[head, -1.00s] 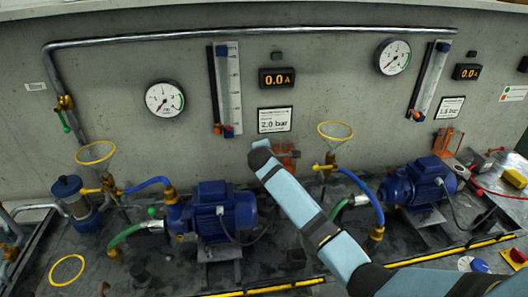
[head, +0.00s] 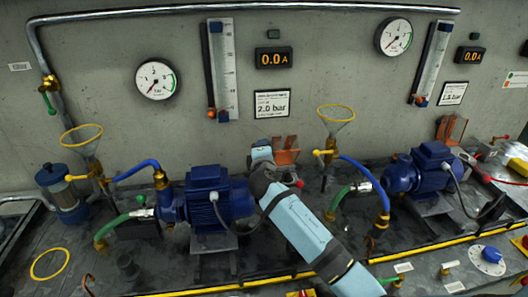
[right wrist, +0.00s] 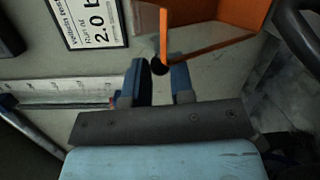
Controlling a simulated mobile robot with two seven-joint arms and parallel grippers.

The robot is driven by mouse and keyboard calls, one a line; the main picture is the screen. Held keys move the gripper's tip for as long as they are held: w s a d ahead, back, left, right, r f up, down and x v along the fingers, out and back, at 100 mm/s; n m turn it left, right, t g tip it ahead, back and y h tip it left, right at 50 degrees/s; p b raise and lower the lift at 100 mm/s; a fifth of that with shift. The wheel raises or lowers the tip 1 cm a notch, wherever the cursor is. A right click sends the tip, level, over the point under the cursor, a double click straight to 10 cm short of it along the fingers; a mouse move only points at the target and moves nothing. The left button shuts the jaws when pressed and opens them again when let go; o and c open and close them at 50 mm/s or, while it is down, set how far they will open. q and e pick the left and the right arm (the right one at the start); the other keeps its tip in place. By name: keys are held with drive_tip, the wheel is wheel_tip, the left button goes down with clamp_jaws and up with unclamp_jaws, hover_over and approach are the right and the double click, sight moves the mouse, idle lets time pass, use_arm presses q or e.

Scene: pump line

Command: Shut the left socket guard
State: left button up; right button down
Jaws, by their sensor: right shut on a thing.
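The left socket guard (head: 287,143) is a see-through orange cover on the back wall, below the 2.0 bar sign and between the two pumps. It also shows large at the top of the right wrist view (right wrist: 235,14). My right gripper (right wrist: 158,72) has its blue fingers closed around a small dark knob (right wrist: 159,67) at the guard's lower edge. In the head view my right gripper (head: 262,153) is at the guard's left side, and my arm covers part of it. The socket and the guard's exact angle are hard to make out. My left gripper is out of view.
The left blue pump (head: 207,200) stands left of my arm, and the right blue pump (head: 425,168) stands right of it. A yellow-rimmed funnel (head: 335,114) is close on the guard's right. Another orange guard (head: 451,128) is farther right.

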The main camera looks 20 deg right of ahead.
drive_tip(key=c, duration=1.3)
unclamp_jaws()
drive_tip(key=shift+o, duration=0.2)
drive_tip(key=v, duration=1.4)
drive_tip(key=shift+w+r, duration=0.1)
drive_tip(key=shift+r, duration=0.05)
